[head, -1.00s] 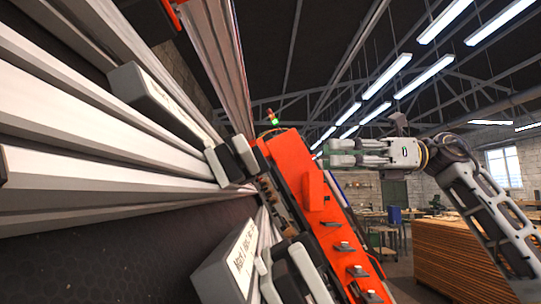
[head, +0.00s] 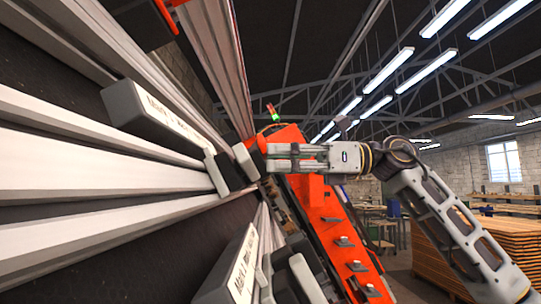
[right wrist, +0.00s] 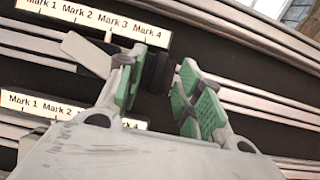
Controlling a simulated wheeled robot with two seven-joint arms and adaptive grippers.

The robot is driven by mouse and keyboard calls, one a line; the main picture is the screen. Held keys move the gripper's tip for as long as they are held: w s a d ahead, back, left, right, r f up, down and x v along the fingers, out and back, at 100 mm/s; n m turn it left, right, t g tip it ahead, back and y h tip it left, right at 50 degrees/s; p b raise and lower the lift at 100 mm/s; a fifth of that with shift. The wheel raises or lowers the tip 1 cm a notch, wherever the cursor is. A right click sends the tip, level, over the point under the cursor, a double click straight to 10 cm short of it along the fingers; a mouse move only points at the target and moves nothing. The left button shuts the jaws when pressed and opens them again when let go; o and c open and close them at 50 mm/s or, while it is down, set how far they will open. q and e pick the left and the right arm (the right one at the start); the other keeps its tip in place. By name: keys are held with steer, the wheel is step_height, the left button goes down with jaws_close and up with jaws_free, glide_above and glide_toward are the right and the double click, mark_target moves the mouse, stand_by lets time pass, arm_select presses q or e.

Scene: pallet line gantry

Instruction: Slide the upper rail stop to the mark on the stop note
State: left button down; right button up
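The upper rail stop (head: 228,170), a dark block with pale end plates, sits on the upper rail at the right end of the upper mark scale (head: 165,117). In the right wrist view this scale (right wrist: 95,20) reads Mark 1 to Mark 4. My right gripper (head: 264,160) is at the stop, covering part of it. In the right wrist view its green-padded fingers (right wrist: 160,82) are apart, with the dark stop block (right wrist: 156,68) between or just beyond their tips; contact is unclear. My left gripper is not in view. No stop note is readable.
A lower mark scale (head: 240,270) and a lower rail stop (head: 295,275) sit below. An orange gantry beam (head: 340,240) with knobs runs behind my right gripper. Stacked boards (head: 470,255) stand at the right. Open floor lies between.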

steer(key=shift+a, duration=0.95)
jaws_close()
